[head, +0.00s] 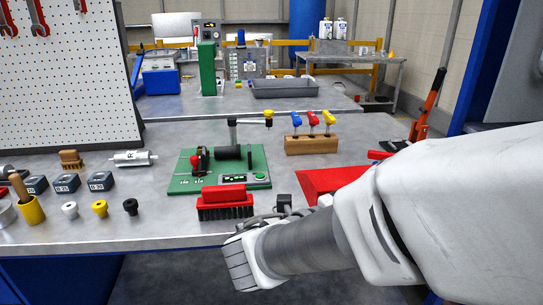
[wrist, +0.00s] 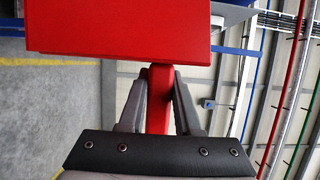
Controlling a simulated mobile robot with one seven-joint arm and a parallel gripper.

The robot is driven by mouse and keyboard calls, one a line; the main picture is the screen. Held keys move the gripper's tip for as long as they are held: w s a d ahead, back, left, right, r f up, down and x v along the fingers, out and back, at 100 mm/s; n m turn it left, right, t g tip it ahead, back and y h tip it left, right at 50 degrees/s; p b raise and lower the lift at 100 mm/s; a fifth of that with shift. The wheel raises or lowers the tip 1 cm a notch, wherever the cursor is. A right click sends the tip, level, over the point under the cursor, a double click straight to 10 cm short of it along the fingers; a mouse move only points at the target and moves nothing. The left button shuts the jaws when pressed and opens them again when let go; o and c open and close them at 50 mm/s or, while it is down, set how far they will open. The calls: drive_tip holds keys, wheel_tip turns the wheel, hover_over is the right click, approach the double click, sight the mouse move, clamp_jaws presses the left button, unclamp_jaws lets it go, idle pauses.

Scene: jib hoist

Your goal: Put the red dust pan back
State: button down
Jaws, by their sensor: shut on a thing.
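The red dust pan (head: 328,182) is near the front right of the workbench in the head view, partly hidden by my arm. In the wrist view its broad red pan (wrist: 120,28) fills the upper left. Its narrow red handle (wrist: 159,105) runs down between my gripper's fingers (wrist: 160,75), which are shut on it. My gripper's fingers are hidden in the head view. I cannot tell whether the pan touches the bench.
A red brush (head: 225,198) lies at the front edge of the workbench (head: 180,227), left of the pan. Behind are a green fixture board (head: 250,165) and a wooden block (head: 311,145) with coloured-handled tools. A red-and-black tool (head: 428,105) stands at the right. A pegboard (head: 75,80) rises at left.

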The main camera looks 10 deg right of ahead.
drive_tip(key=shift+w+d+f, duration=0.1)
drive_tip(key=shift+d+f, duration=0.05)
drive_tip(key=w+p, duration=0.1)
drive_tip(key=p, duration=0.2)
drive_tip(key=w+p, duration=0.1)
drive_tip(key=p, duration=0.3)
drive_tip(key=shift+f+p, duration=0.3)
drive_tip(key=shift+f, duration=0.05)
drive_tip(key=w+f+b, duration=0.2)
drive_tip(key=w+f, duration=0.1)
drive_tip(key=shift+d+f, duration=0.1)
drive_tip(key=shift+f, duration=0.05)
drive_tip(key=w+f+b, duration=0.6)
drive_tip(key=f, duration=0.1)
drive_tip(key=shift+w, duration=0.25)
drive_tip(key=shift+f, duration=0.1)
